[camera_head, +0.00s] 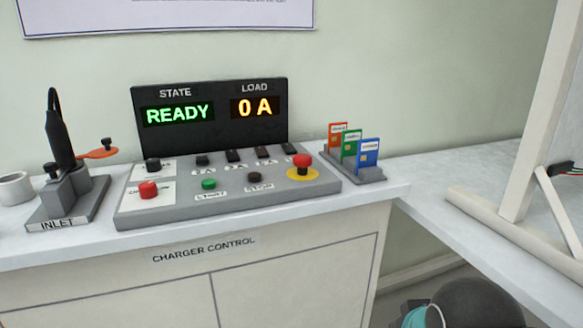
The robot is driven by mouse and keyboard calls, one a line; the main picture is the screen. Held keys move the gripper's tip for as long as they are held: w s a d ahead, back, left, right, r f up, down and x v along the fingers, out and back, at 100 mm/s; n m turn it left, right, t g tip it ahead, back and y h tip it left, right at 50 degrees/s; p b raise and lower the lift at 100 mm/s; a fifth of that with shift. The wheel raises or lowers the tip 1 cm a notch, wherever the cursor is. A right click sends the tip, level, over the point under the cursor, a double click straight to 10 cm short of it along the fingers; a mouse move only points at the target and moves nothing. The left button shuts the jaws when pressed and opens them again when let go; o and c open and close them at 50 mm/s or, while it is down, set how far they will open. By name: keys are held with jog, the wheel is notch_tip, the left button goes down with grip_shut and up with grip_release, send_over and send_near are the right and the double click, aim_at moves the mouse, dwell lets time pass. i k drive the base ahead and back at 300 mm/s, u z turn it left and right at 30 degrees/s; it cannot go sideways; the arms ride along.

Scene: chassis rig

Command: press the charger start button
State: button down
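The charger control panel (228,196) is a grey sloped console on the white cabinet top. Its green button (208,184) has a label below that appears to read START, partly hard to read. A black button (254,177) labelled STOP sits to its right. The display (210,113) behind the console reads STATE READY in green and LOAD 0 A in orange. My gripper is not in view. A dark rounded part with a teal cap at the bottom right edge looks like part of my arm, well away from the panel.
A red mushroom button (302,160) on a yellow disc is at the console's right, a red button (149,190) at its left. A black plug stands in the INLET block (68,195). Coloured cards (352,147) stand at right. A pale frame (541,120) rises further right.

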aim_at(210, 183)
jog(key=z, duration=0.95)
jog(key=k, duration=0.55)
jog(key=u, duration=0.6)
